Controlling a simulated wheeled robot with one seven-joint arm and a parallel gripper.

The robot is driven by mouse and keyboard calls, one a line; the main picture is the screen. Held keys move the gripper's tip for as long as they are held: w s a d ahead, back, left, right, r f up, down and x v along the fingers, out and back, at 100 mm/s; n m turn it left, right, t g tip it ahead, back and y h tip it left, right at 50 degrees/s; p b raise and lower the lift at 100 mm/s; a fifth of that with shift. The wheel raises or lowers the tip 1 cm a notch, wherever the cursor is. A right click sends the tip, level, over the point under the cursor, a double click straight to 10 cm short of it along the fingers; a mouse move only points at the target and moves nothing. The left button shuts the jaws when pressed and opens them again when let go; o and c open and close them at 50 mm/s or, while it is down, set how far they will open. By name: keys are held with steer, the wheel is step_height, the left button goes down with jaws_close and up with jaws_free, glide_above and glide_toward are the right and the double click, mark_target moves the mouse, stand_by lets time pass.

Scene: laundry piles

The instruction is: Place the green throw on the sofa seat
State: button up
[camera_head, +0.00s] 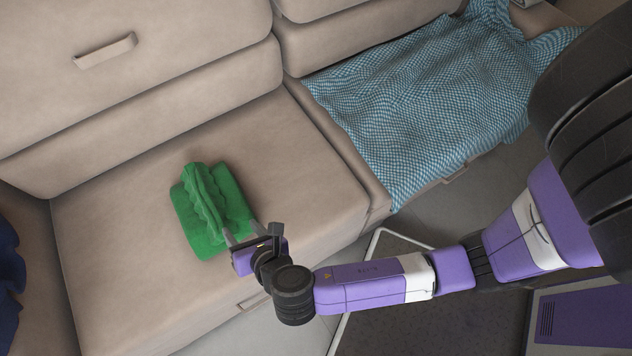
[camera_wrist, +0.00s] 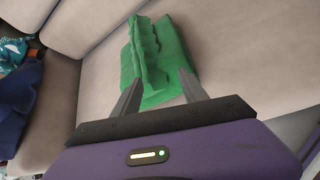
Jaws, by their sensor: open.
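The green throw (camera_head: 207,207) lies folded in a thick bundle on the beige sofa seat (camera_head: 120,260), with a ruffled ridge along its top. My gripper (camera_head: 243,236) is at the throw's front right edge in the head view, its fingers open. In the wrist view the throw (camera_wrist: 155,55) lies just beyond and partly between the two spread fingers (camera_wrist: 158,95). The sofa seat (camera_wrist: 230,50) shows around the throw. I cannot tell whether a finger touches the throw.
A blue-and-white checked cloth (camera_head: 410,100) covers the sofa's right section and hangs over its front. Dark blue fabric (camera_head: 8,270) lies at the left edge, also visible in the wrist view (camera_wrist: 14,105). A dark mat (camera_head: 400,310) is on the floor. The seat left of the throw is clear.

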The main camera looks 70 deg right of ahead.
steer(key=s+d+r+m+y, duration=0.2)
steer(key=s+m+y, duration=0.2)
steer(key=s+m, duration=0.75)
steer(key=s+d+r+m+t, duration=0.1)
steer(key=s+r+m+t, duration=0.1)
steer(key=s+r+m, duration=0.3)
steer(key=s+d+r+m+t, duration=0.1)
steer(key=s+r+m+t, duration=0.2)
steer(key=r+m, duration=0.6)
step_height(320, 180, up, 5)
steer(key=shift+s+f+m, duration=0.2)
steer(key=shift+s+m, duration=0.15)
steer(key=shift+s, duration=0.75)
step_height(320, 180, up, 12)
steer(key=p, duration=1.2)
